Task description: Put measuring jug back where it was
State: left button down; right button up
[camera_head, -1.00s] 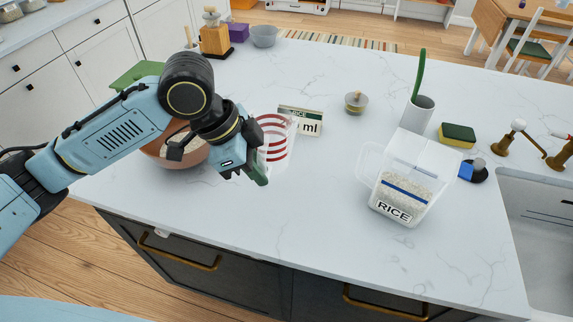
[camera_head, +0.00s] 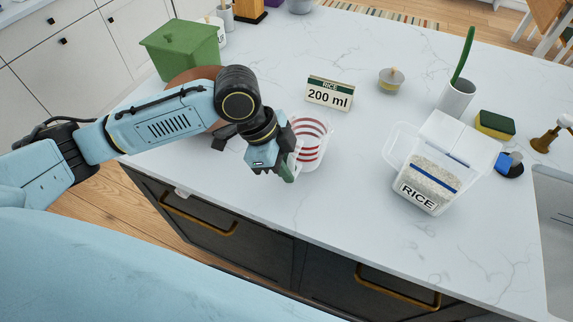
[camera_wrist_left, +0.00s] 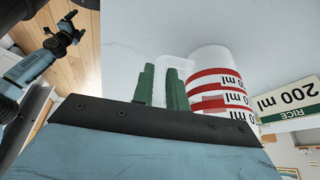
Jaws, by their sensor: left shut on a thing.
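The clear measuring jug (camera_head: 313,143) with red stripes stands upright near the middle of the counter in the head view. It also shows large in the left wrist view (camera_wrist_left: 222,92). My left gripper (camera_head: 291,167) is shut on the jug's handle, with its green fingers (camera_wrist_left: 164,88) on either side of it. I cannot tell whether the jug's base touches the counter. My right gripper (camera_wrist_left: 64,36) shows small and dark at the upper left of the left wrist view; its fingers are too unclear to read.
A RICE 200 ml sign (camera_head: 330,93) stands behind the jug. A RICE container (camera_head: 432,175) is to its right, with free counter between. A brown bowl (camera_head: 190,77) is partly hidden behind my arm, near a green canister (camera_head: 182,50). A small lidded pot (camera_head: 391,80) stands farther back.

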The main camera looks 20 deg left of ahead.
pick_arm(q)
jog(key=shift+f, duration=0.1)
jog(key=c, duration=1.4)
grip_release()
jog(key=p+v, duration=0.1)
jog(key=v, duration=1.1)
